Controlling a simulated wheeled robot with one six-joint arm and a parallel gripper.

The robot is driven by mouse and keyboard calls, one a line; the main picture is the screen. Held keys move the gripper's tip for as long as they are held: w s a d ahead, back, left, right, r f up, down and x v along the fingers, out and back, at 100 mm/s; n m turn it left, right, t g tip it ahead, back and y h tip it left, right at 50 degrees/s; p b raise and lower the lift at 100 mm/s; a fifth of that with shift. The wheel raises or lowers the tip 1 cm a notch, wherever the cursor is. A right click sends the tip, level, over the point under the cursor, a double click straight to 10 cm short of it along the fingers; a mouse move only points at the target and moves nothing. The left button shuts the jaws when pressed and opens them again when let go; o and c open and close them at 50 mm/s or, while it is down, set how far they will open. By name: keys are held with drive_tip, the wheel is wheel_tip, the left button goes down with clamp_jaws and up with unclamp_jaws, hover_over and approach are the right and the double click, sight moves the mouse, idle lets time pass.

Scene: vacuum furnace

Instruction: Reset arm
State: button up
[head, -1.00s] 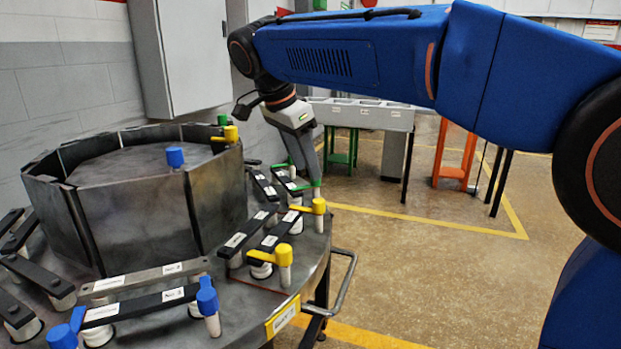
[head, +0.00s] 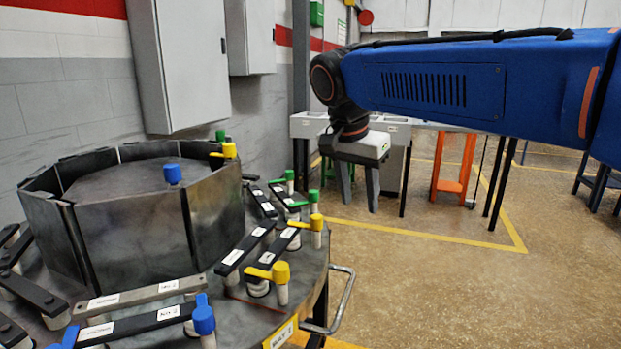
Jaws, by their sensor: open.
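My gripper (head: 359,190) hangs at the end of my blue arm, right of the round furnace table (head: 232,314) and clear of it. Its two grey fingers point down and stand apart, with nothing between them. Behind the fingers are the grey bench and the floor. The arm reaches in from the right edge of the head view, roughly level.
The furnace table carries a metal ring (head: 135,235), dark bars and levers with blue, yellow (head: 280,271) and green handles. A rail (head: 343,300) juts from its right side. A grey cabinet (head: 180,65) hangs on the wall. An orange stand (head: 455,170) is behind.

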drive_tip(key=s+d+f+n+y, duration=0.1)
drive_tip(key=s+d+f+n, duration=0.1)
drive_tip(key=s+d+f, duration=0.4)
drive_tip(key=s+d+f+n, duration=0.25)
drive_tip(key=s+d, duration=0.25)
drive_tip(key=d, duration=0.3)
drive_tip(key=s+d+f+n+t+y, duration=0.1)
drive_tip(key=s+d+f, duration=0.4)
drive_tip(key=s+f, duration=0.6)
wheel_tip(320, 180, down, 2)
drive_tip(key=shift+s+f+n+t, duration=0.2)
drive_tip(key=shift+n+t, duration=0.3)
drive_tip(key=shift+n, duration=0.75)
